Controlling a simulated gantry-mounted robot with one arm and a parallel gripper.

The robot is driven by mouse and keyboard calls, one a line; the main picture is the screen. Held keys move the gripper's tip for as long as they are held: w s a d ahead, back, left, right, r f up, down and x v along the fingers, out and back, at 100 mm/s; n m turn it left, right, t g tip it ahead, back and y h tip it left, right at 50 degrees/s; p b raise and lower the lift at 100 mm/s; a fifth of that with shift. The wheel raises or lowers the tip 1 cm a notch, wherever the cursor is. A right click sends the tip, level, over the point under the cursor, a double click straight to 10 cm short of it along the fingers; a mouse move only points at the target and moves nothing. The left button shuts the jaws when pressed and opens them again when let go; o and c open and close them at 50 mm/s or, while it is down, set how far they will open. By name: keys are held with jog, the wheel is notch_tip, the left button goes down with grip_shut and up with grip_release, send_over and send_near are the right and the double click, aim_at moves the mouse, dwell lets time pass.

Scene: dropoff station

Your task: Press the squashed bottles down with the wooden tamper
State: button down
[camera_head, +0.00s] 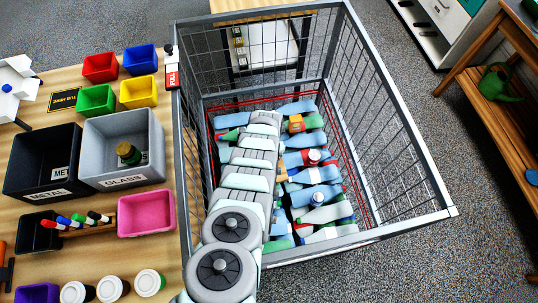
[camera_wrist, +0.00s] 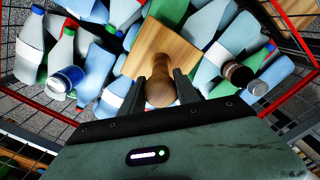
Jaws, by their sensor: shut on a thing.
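The wooden tamper shows in the wrist view, with a square plate (camera_wrist: 160,48) and a rounded handle (camera_wrist: 159,85). My gripper (camera_wrist: 160,82) is shut on the handle, one dark finger on each side. The plate lies over the squashed bottles (camera_wrist: 105,65); I cannot tell whether it touches them. In the head view the blue, green and white bottles (camera_head: 318,195) fill the bottom of the wire cage (camera_head: 399,136). My arm reaches down into the cage there and hides part of the bottles; the gripper is not clearly visible in that view.
Left of the cage is a wooden table with a grey glass bin (camera_head: 105,125) holding a bottle (camera_head: 128,153), a black metal bin (camera_head: 22,165), a pink tray (camera_head: 146,212) and small coloured bins. Cage walls surround the arm. A wooden shelf (camera_head: 470,70) stands at right.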

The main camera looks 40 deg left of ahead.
jog(key=shift+r+p, duration=3.65)
jog(key=shift+r, duration=0.5)
notch_tip(320, 180, up, 16)
jog(key=p, duration=1.6)
jog(key=shift+r, duration=0.1)
